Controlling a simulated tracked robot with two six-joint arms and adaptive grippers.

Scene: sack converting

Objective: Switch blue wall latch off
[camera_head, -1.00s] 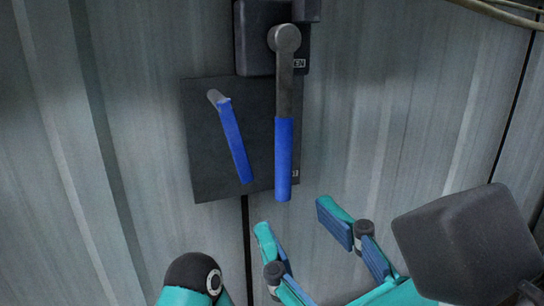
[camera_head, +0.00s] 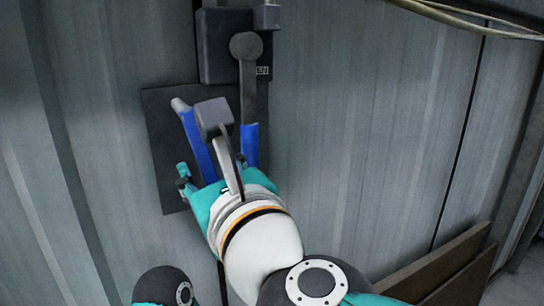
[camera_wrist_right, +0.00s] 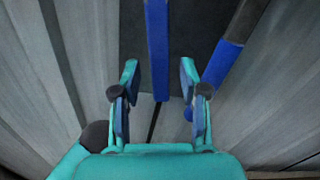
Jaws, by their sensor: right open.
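A grey lever with a blue grip (camera_head: 250,146) hangs straight down from a round pivot on a dark wall box (camera_head: 222,62). Beside it on the left, a slanted blue bar (camera_head: 198,146) stands out from a dark square wall plate (camera_head: 160,118). My right gripper (camera_wrist_right: 160,72) is open in front of the plate. In the right wrist view the blue bar (camera_wrist_right: 157,45) shows between the fingers, and the lever's blue grip (camera_wrist_right: 222,65) runs down behind the right finger. I cannot tell whether anything touches. In the head view, my right wrist hides the lower ends. My left gripper is out of view.
The wall is ribbed grey metal (camera_head: 350,130). Brown boards (camera_head: 440,268) lean at the lower right. Cables (camera_head: 470,15) run across the upper right. The wall right of the lever is clear.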

